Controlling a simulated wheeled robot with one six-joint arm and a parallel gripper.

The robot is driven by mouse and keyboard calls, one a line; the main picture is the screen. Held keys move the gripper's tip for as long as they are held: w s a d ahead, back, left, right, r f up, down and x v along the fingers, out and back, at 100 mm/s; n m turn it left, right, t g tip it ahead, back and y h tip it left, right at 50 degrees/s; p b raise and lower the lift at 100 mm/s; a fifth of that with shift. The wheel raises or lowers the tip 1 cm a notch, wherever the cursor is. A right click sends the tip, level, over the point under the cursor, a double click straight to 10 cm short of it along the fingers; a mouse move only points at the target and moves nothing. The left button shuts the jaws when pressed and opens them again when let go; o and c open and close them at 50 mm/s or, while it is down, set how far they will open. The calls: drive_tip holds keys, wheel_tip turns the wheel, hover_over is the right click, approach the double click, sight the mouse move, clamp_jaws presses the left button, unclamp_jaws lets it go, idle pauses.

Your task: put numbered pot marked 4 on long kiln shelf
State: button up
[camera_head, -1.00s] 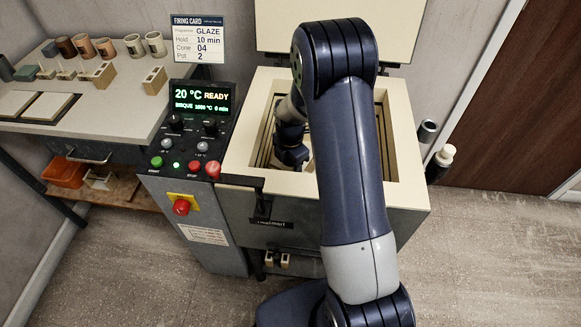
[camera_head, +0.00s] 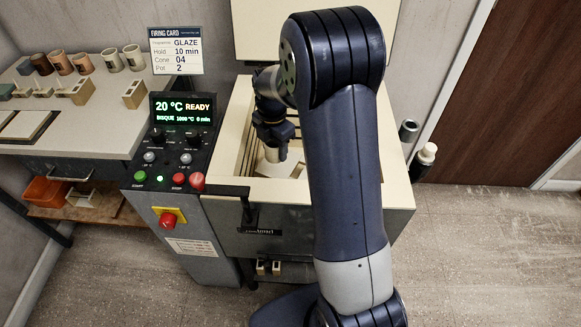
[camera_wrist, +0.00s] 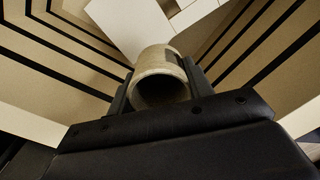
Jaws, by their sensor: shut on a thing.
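My gripper (camera_head: 274,150) is inside the open top of the kiln and shut on a pale pot (camera_head: 272,155). In the wrist view the same pot (camera_wrist: 157,62) sits between the two fingers, its open mouth towards the camera. A dark patch shows on its side, but I cannot read a number. A pale flat kiln shelf (camera_wrist: 125,22) shows beyond the pot in the wrist view. I cannot tell whether the pot touches it. My arm hides the right part of the kiln opening in the head view.
The kiln (camera_head: 225,185) has stepped pale walls with dark grooves close around my gripper. Its lid (camera_head: 262,30) stands open behind. The control panel (camera_head: 180,140) is left of it. Several pots and blocks stand on the left bench (camera_head: 95,120).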

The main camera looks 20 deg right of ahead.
drive_tip(key=w+n+b, duration=0.1)
drive_tip(key=w+d+n+b, duration=0.1)
drive_tip(key=n, duration=0.1)
drive_tip(key=shift+f+b, duration=0.1)
drive_tip(key=shift+b, duration=0.25)
drive_tip(key=shift+n, duration=0.3)
wheel_tip(320, 180, down, 10)
drive_tip(key=shift+w+r+b, duration=0.1)
drive_tip(key=shift+r+b, duration=0.15)
drive_tip(key=shift+b, duration=0.5)
drive_tip(key=shift+f, duration=0.15)
drive_tip(key=o, duration=1.1)
wheel_tip(320, 180, up, 12)
drive_tip(key=shift+r+p, duration=0.15)
drive_tip(key=shift+p, duration=0.75)
